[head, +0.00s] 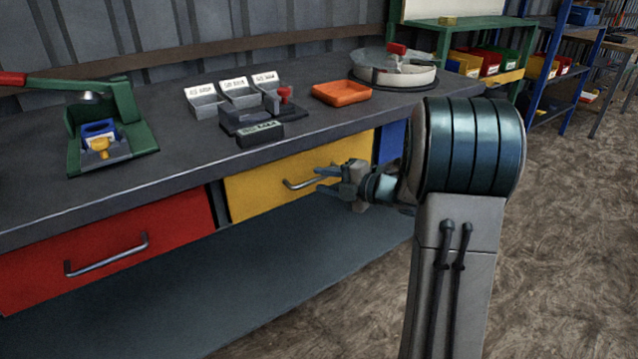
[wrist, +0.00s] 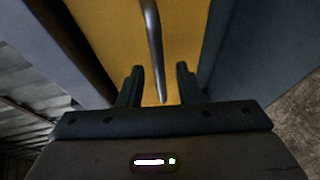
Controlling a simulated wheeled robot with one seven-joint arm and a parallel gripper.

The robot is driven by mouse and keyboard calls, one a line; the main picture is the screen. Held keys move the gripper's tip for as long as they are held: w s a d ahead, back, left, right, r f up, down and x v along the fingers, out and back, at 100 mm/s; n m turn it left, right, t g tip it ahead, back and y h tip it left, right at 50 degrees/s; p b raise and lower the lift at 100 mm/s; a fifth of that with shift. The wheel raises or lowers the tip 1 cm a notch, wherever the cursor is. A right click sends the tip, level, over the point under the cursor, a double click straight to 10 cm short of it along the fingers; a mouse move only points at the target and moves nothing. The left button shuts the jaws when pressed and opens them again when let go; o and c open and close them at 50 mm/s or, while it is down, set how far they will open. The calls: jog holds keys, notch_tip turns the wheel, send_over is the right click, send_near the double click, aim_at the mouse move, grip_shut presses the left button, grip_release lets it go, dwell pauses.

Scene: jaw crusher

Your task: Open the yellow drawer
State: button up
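The yellow drawer (head: 262,190) sits closed under the workbench top, between the red drawer and a blue one. Its grey bar handle (head: 300,183) runs across its front. My gripper (head: 322,179) is at the right part of the handle, close to the drawer front. In the wrist view the yellow front (wrist: 110,35) fills the middle, and the handle (wrist: 153,45) runs down between the two dark fingers of my gripper (wrist: 158,82). The fingers are open, with a gap on each side of the handle.
The red drawer (head: 110,250) is to the left, and a blue drawer (head: 391,141) is to the right behind my arm. The workbench top (head: 190,160) overhangs the drawers and carries a green press (head: 110,130), small grey bins (head: 240,92) and an orange tray (head: 341,92). The floor (head: 570,220) at right is clear.

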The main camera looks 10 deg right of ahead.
jog(key=shift+x, duration=1.05)
grip_shut()
